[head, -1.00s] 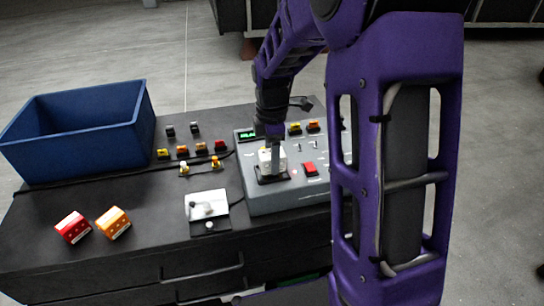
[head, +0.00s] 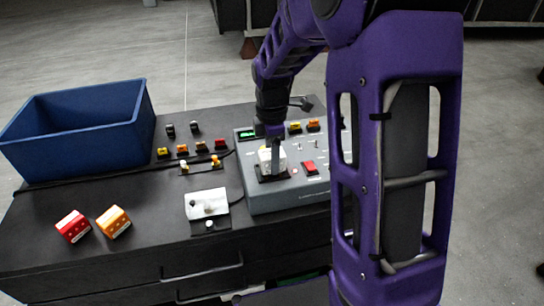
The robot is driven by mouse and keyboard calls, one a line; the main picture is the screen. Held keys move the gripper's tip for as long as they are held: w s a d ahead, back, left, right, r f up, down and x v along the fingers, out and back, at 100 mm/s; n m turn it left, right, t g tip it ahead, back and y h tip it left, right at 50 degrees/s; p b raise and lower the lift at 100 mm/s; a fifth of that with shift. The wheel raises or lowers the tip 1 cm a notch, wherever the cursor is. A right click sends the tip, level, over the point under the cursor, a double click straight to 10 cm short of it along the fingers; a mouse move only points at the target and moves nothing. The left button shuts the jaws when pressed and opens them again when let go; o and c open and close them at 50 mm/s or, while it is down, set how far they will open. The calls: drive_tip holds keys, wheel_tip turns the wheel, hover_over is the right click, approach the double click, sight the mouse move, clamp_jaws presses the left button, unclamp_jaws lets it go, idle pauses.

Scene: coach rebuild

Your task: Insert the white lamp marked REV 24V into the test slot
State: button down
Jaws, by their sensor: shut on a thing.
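The white lamp (head: 265,157) is at the black test slot (head: 272,176) on the sloped grey test panel (head: 262,200). My gripper (head: 272,150) is shut on the lamp from above. The lamp looks roughly upright, with its lower end at the slot. The fingers hide part of the lamp. Its marking is too small to read, and I cannot tell whether it is fully seated.
A blue bin (head: 85,130) stands at the back left. A red block (head: 73,226) and an orange block (head: 113,221) lie at the front left. The panel has a red switch (head: 310,167).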

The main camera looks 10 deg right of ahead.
drive_tip(key=shift+f, duration=0.35)
idle(0.3)
drive_tip(key=shift+r, duration=0.4)
drive_tip(key=shift+p, duration=0.45)
idle(0.9)
drive_tip(key=shift+f+b, duration=0.45)
drive_tip(key=shift+f, duration=0.2)
drive_tip(key=shift+c, duration=2.4)
unclamp_jaws()
drive_tip(key=shift+r+p, duration=0.75)
drive_tip(key=shift+r, duration=4.75)
